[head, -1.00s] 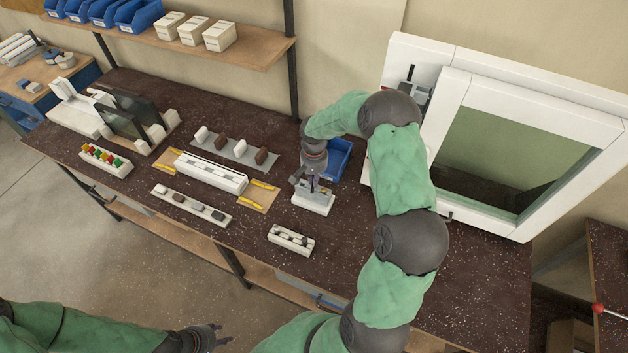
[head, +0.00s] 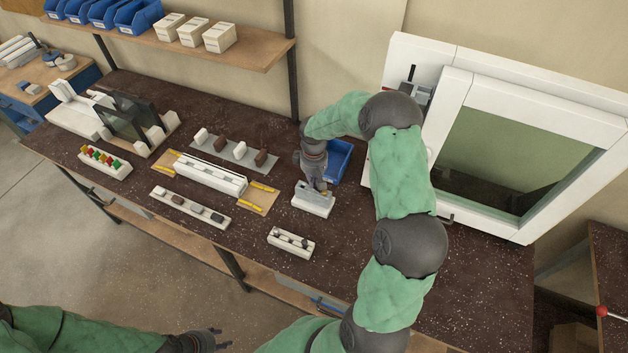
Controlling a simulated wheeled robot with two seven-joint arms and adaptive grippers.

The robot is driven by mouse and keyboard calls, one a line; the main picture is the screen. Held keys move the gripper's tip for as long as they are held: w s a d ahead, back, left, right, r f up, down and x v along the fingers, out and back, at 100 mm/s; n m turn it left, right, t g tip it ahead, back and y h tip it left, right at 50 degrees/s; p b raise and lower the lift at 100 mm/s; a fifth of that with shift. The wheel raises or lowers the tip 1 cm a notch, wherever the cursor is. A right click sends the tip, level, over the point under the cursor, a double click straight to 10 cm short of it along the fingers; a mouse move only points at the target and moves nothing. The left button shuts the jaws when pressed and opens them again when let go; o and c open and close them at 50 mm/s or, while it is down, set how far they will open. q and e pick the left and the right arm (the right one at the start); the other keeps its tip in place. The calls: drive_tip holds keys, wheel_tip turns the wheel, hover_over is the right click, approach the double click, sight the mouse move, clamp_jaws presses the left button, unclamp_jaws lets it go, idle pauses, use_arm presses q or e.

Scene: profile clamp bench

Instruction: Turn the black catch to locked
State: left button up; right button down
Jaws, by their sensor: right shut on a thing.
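A white block (head: 312,205) stands on the dark bench with a grey upright plate-like part on its top. My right gripper (head: 319,190) points down onto the top of this block and is shut on a small part there. The fingers and wrist hide that part, so I cannot make out the black catch or its position. My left gripper (head: 220,338) is at the bottom edge of the view, away from the bench; its fingers look apart and empty.
A white profile (head: 210,172) lies in a fixture left of the block. A small white holder (head: 290,241) with dark parts stands in front. A blue bin (head: 341,160) is close behind the gripper. A white window frame (head: 450,120) rises at right.

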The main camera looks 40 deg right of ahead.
drive_tip(key=n, duration=0.3)
drive_tip(key=shift+w, duration=0.1)
drive_tip(key=shift+n, duration=0.4)
drive_tip(key=c, duration=1.4)
unclamp_jaws()
drive_tip(key=shift+o, duration=0.2)
drive_tip(key=shift+r, duration=0.1)
wheel_tip(320, 180, up, 12)
